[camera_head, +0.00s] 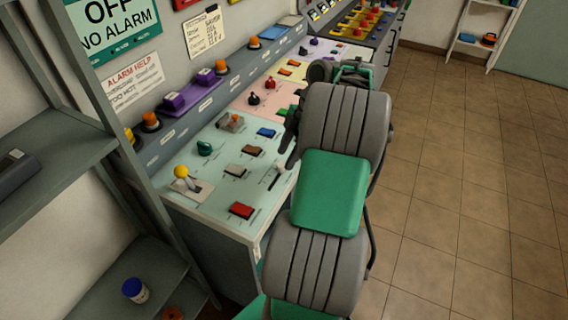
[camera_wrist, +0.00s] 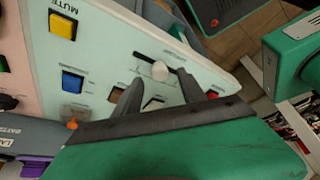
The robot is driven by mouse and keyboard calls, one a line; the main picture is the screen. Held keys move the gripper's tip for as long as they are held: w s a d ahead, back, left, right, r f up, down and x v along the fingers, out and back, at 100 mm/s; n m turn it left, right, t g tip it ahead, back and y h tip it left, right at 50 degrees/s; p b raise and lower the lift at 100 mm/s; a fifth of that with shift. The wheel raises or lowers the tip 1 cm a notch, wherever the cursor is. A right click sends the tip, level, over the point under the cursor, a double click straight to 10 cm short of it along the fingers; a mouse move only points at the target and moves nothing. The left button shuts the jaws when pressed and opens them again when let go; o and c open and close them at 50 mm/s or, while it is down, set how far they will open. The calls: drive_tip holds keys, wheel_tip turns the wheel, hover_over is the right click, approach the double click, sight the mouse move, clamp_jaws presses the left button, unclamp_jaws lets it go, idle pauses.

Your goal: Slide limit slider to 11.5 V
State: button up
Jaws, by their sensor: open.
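The limit slider shows in the wrist view as a pale round knob (camera_wrist: 160,70) beside a dark slot (camera_wrist: 142,57) on the light green panel. In the head view the pale knob (camera_head: 280,167) stands at the panel's right edge, partly close behind my arm. My gripper (camera_wrist: 160,78) is open, its two dark fingers reaching toward the knob, one on either side in the picture. Whether they touch it I cannot tell. In the head view my gripper (camera_head: 288,140) is dark and mostly hidden by my arm. The scale marks are too small to read.
The tiled floor (camera_head: 450,190) at right is clear.

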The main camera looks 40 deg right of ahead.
sight(281, 167)
drive_tip(key=x, duration=0.2)
drive_tip(key=shift+w+a+f, duration=0.1)
drive_tip(key=shift+a+f, duration=0.05)
drive_tip(key=shift+f, duration=0.2)
drive_tip(key=shift+c, duration=0.6)
clamp_jaws()
idle(0.5)
